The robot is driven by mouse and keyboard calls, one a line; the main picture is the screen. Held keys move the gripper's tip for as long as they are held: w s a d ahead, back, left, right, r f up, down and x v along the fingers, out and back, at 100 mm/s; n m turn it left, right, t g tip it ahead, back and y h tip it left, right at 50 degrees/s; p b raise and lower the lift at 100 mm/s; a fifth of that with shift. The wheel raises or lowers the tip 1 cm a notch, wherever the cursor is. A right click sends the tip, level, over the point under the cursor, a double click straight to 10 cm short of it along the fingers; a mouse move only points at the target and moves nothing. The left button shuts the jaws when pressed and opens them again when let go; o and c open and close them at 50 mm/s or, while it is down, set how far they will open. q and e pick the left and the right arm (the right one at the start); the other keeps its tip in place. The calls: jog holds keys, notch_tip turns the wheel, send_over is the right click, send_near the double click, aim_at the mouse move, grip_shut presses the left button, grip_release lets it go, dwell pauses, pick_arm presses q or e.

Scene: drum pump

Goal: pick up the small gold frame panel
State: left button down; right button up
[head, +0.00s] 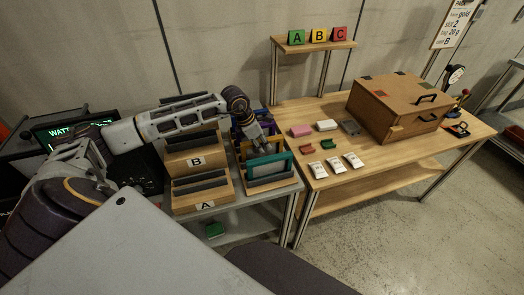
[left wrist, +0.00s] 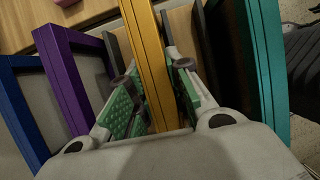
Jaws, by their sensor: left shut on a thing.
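The gold frame panel (left wrist: 150,65) stands on edge in the middle of the left wrist view. My left gripper (left wrist: 155,85) has its green-padded fingers on both sides of it and is shut on it. In the head view my left gripper (head: 264,145) reaches down into the wooden rack (head: 262,186) from above. There the gold panel is mostly hidden behind the gripper. I cannot tell whether it is clear of its slot. My right gripper is not in view.
A teal frame (left wrist: 265,60) stands right of the gripper; purple (left wrist: 68,85) and blue (left wrist: 22,110) frames stand left. Dark dividers flank the gold panel closely. Wooden holders A and B (head: 205,205) stand left of the rack. The table (head: 440,145) at right holds a wooden box (head: 385,115).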

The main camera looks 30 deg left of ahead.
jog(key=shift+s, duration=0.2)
pick_arm(q)
jog(key=shift+r, duration=0.1)
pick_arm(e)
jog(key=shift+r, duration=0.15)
pick_arm(q)
jog(key=shift+r+p, duration=0.25)
jog(key=shift+p, duration=0.2)
notch_tip(320, 180, up, 8)
jog(key=shift+r+b, duration=0.2)
jog(key=shift+b, duration=0.2)
jog(key=shift+r, duration=0.75)
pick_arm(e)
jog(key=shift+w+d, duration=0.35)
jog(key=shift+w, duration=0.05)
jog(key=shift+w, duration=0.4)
